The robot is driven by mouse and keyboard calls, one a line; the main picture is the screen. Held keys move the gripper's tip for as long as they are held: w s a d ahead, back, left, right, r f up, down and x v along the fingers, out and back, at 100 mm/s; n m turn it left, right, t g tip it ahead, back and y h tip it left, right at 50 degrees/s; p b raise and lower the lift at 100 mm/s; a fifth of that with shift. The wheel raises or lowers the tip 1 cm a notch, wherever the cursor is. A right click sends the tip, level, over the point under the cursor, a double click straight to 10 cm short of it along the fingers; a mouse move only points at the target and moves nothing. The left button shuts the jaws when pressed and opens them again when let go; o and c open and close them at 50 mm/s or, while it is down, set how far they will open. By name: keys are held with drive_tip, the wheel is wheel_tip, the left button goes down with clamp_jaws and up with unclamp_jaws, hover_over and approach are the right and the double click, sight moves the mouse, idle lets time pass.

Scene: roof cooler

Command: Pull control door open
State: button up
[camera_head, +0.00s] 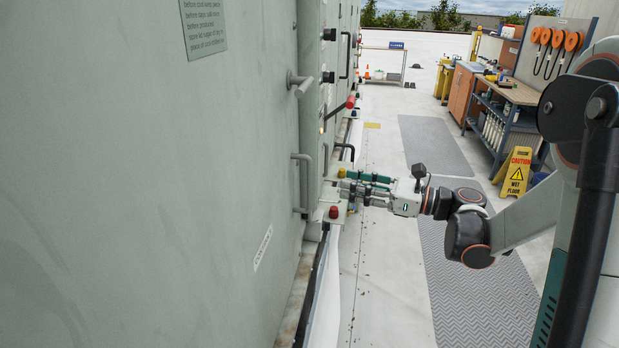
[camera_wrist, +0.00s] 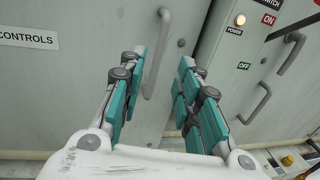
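The control door (camera_head: 180,200) is a large grey panel filling the left of the head view and looks shut. It carries a grey vertical bar handle (camera_head: 302,183) near its right edge. In the wrist view the door (camera_wrist: 60,90) bears a "CONTROLS" label (camera_wrist: 28,37), and its handle (camera_wrist: 153,60) shows between my fingers. My gripper (camera_head: 343,180) is open, its green-padded fingers pointing at the cabinet, just right of the handle in the head view. In the wrist view my gripper (camera_wrist: 160,68) has a wide empty gap; I see no contact with the handle.
A switch panel (camera_wrist: 238,60) with a lit power lamp and ON/OFF labels stands out beside the door's right edge. A red button box (camera_head: 333,212) sits low by my fingers. A workbench (camera_head: 510,90) and yellow wet-floor sign (camera_head: 516,172) stand right; grey mats lie on open floor.

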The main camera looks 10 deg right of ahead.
drive_tip(key=b+x, duration=0.2)
drive_tip(key=x, duration=0.9)
drive_tip(key=shift+w+a, duration=0.25)
drive_tip(key=shift+a, duration=0.05)
clamp_jaws()
